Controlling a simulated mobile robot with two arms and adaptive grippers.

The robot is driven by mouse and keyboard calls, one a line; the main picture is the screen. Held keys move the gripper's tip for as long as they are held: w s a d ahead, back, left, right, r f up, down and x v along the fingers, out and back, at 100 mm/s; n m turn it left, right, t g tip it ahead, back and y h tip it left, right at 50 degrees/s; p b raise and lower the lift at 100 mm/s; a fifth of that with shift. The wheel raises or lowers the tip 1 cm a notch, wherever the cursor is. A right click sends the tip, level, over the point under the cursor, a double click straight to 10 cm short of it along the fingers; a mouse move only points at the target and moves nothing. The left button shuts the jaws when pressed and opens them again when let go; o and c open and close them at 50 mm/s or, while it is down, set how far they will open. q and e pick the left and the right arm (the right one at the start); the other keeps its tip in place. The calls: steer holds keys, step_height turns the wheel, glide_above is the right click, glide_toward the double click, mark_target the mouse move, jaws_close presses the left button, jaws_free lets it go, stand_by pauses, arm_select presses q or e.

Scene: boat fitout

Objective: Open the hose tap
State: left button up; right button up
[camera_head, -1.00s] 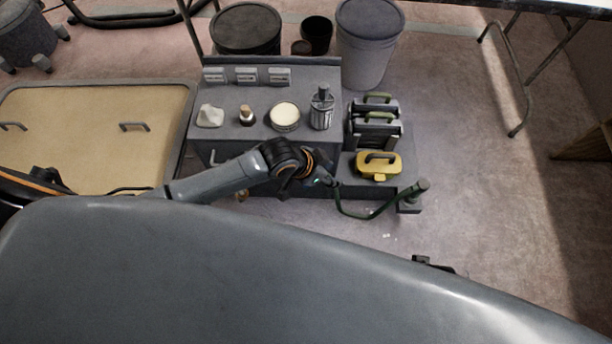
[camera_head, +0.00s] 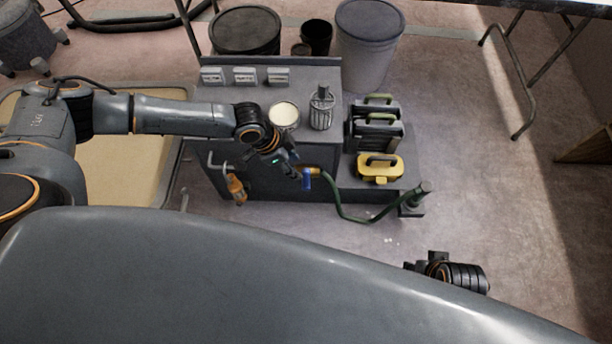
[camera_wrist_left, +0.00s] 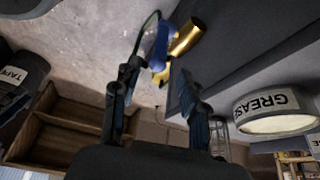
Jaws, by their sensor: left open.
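The hose tap has a brass body (camera_head: 312,171) and a blue handle (camera_head: 307,180), on the front of the grey cabinet. A green hose (camera_head: 345,210) runs from it to the right. In the left wrist view the brass body (camera_wrist_left: 186,38) and blue handle (camera_wrist_left: 159,46) show just beyond the fingertips. My left gripper (camera_head: 292,168) is beside the tap, on its left. In the wrist view its two fingers (camera_wrist_left: 158,84) are apart with nothing clearly held between them. Part of my right arm's end (camera_head: 432,264) shows at the lower right; its jaws are not clear.
The grey cabinet (camera_head: 225,95) carries a grease tin (camera_head: 284,115) and a wire-like canister (camera_head: 321,108). An orange-brown item (camera_head: 236,188) hangs at its front left. A yellow case (camera_head: 380,168) is right of the tap, near the hose's stand (camera_head: 412,205). Floor to the right is clear.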

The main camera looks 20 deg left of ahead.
mark_target(306, 176)
arm_select(q)
steer(key=b+x, duration=0.2)
steer(key=x, duration=0.6)
steer(key=shift+d+f, duration=0.15)
steer(key=shift+f, duration=0.3)
arm_select(e)
steer(key=v, duration=0.7)
steer(key=shift+r+t, duration=0.3)
steer(key=shift+d, duration=0.15)
arm_select(q)
jaws_close()
